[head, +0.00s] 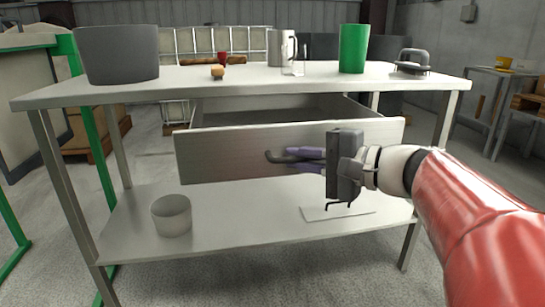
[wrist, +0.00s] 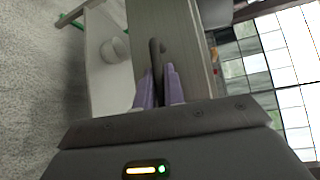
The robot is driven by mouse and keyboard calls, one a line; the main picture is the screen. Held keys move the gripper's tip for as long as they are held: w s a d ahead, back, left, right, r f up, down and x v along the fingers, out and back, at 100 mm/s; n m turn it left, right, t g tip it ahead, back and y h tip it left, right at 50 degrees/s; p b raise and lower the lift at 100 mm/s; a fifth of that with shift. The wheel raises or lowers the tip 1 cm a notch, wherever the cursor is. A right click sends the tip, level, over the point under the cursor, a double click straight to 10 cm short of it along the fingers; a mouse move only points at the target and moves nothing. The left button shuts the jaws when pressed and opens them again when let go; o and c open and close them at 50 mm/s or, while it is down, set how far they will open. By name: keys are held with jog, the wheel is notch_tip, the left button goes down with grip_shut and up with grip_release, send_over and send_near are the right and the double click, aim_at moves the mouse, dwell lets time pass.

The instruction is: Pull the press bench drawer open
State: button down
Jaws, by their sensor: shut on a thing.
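The press bench (head: 120,92) is a pale table with a lower shelf. Its drawer (head: 225,155) stands out from under the top, and its open inside shows behind the front panel. A dark curved handle (head: 272,157) sits on the front panel. My gripper (head: 297,160) reaches in from the right, with its purple fingers shut around the handle. In the wrist view the handle (wrist: 155,52) runs between the two fingers (wrist: 158,88), along the drawer front (wrist: 180,45).
On the bench top stand a grey bin (head: 117,54), a metal jug (head: 281,48), a green cup (head: 353,49) and a grey handled item (head: 412,62). A pale round tub (head: 171,215) and a flat white sheet (head: 338,212) lie on the lower shelf. A green frame stands at left.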

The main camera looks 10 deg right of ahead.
jog(key=c, duration=1.5)
grip_release()
jog(key=v, duration=0.7)
jog(key=shift+s+d+p, duration=0.25)
jog(key=shift+d+p, duration=0.1)
